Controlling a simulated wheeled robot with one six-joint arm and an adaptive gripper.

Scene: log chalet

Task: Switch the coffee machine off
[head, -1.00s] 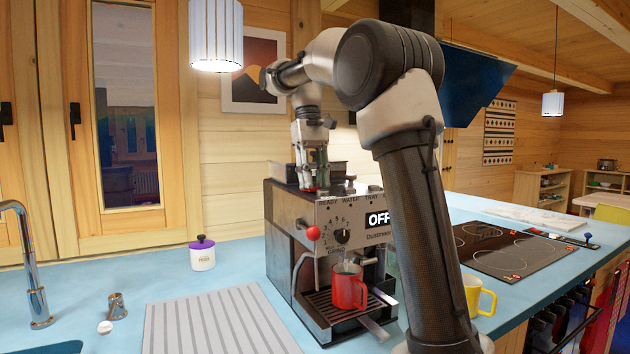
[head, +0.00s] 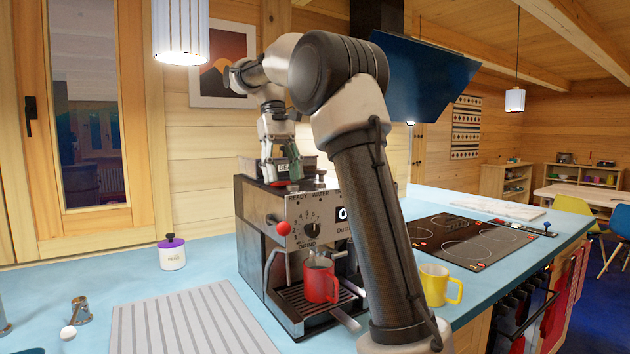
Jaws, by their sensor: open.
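The coffee machine (head: 252,235) is a metal box on the blue counter, with a grind dial (head: 312,229), a red ball knob (head: 284,228) and a dark display partly hidden by my arm. Only the first letter, an O, shows on it now. A red mug (head: 320,283) stands on the drip tray (head: 290,297). My gripper (head: 282,181) points down at the front left of the machine's top and is open. A red part shows just by its fingertips. I cannot tell whether they touch it.
A yellow mug (head: 439,285) stands right of my arm, near the black hob (head: 465,240). A white jar with a purple lid (head: 172,253) and a grey striped mat (head: 190,325) lie to the left. A lamp (head: 181,32) hangs at the upper left.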

